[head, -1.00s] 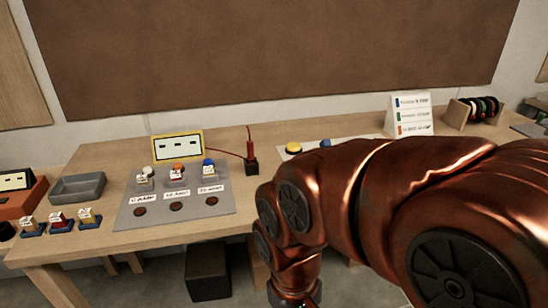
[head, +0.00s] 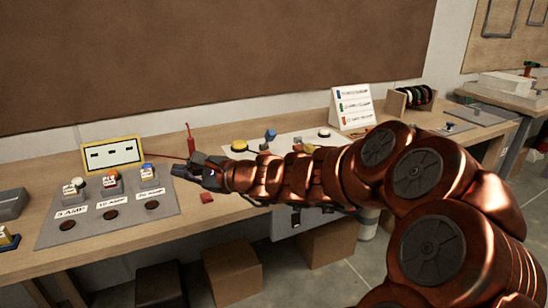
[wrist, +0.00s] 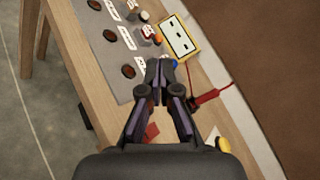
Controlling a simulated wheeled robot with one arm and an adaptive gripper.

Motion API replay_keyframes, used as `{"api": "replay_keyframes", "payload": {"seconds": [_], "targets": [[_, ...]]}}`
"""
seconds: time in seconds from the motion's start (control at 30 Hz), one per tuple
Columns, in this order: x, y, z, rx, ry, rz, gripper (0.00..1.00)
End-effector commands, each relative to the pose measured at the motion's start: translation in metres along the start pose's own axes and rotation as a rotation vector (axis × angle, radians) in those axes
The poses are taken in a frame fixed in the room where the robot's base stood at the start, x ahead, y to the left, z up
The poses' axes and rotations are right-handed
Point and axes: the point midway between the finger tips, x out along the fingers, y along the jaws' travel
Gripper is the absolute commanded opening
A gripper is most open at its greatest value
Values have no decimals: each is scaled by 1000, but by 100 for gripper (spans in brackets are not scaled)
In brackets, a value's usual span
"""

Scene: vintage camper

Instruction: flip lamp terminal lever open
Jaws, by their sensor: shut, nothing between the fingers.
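My gripper (head: 182,168) is shut and empty. It reaches in over the bench from the right, near the right edge of the grey fuse board, and also shows in the wrist view (wrist: 160,72). A pale panel (head: 310,136) behind my arm carries a yellow round part (head: 239,145), a blue lever-like part (head: 270,134) and a white round part (head: 324,132). My arm hides part of this panel. I cannot tell which part is the lamp terminal lever.
The grey board (head: 105,226) holds three labelled blocks with white, orange and blue tops. A yellow-framed meter (head: 111,154) stands behind. A red probe (head: 190,140) with its wire stands close to my gripper. A red piece (head: 206,197) lies in front.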

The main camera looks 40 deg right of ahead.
Motion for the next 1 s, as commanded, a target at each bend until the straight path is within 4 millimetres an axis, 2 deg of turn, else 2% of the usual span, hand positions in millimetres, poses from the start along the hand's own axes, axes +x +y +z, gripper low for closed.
{"api": "replay_keyframes", "payload": {"seconds": [0.03,0.1,0.2,0.3,0.4,0.5,0.63,1.0], "targets": [[-13,-22,-40,109,46,-107,0],[-36,-51,-88,257,103,-243,0],[-77,-80,-150,454,169,-419,0],[-115,-92,-202,620,217,-555,0],[-144,-97,-236,736,241,-649,0],[-161,-98,-254,805,253,-702,0],[-166,-100,-263,835,259,-723,0],[-136,-119,-280,831,259,-720,0]]}}
